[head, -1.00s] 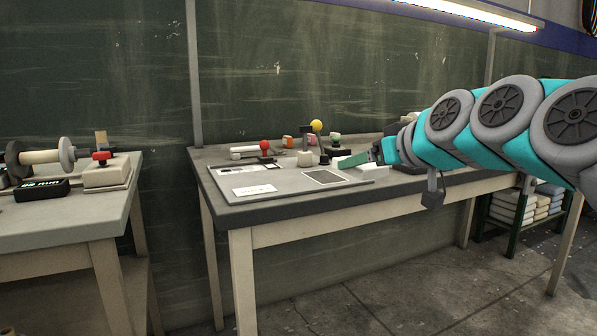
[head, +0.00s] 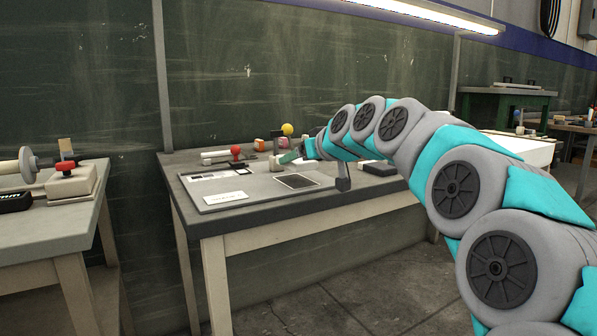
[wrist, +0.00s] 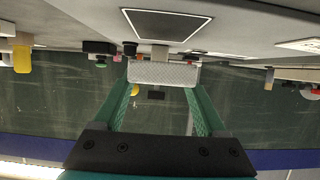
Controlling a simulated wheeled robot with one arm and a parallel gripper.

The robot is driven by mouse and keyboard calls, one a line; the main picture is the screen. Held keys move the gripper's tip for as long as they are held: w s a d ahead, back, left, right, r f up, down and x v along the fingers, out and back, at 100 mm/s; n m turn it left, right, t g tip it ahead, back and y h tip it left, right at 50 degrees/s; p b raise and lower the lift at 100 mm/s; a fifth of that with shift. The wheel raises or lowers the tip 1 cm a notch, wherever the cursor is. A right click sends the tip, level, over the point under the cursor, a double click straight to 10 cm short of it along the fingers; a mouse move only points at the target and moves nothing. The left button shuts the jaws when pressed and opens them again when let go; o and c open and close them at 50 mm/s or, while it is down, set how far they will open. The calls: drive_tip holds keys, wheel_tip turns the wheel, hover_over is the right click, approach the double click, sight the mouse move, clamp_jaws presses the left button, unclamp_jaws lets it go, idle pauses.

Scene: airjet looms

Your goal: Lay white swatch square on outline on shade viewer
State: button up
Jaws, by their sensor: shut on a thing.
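My gripper (head: 291,157) reaches over the right rear part of the shade viewer, a flat grey board (head: 257,185) on the bench. In the wrist view its two green fingers (wrist: 162,82) are shut on the white swatch (wrist: 163,73), a pale textured piece seen nearly edge-on. The outline, a dark square with a pale border (head: 297,181), lies bare on the right part of the board. It also shows in the wrist view (wrist: 166,25), apart from the swatch in the picture. In the head view I cannot make out the swatch clearly at the fingers.
A white label card (head: 226,197) lies on the board's front left. A red-knobbed item (head: 236,153), a yellow ball (head: 288,129) and small coloured pieces stand behind. A dark block (head: 379,168) sits right of the board. Another bench (head: 50,228) stands at left.

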sight(299, 182)
drive_tip(key=shift+w+a, duration=0.15)
drive_tip(key=shift+w, duration=0.15)
drive_tip(key=shift+f, duration=1.8)
drive_tip(key=shift+f, duration=0.2)
drive_tip(key=o, duration=1.3)
drive_tip(key=shift+r, duration=0.1)
drive_tip(key=shift+s+r, duration=0.1)
drive_tip(key=shift+r, duration=0.1)
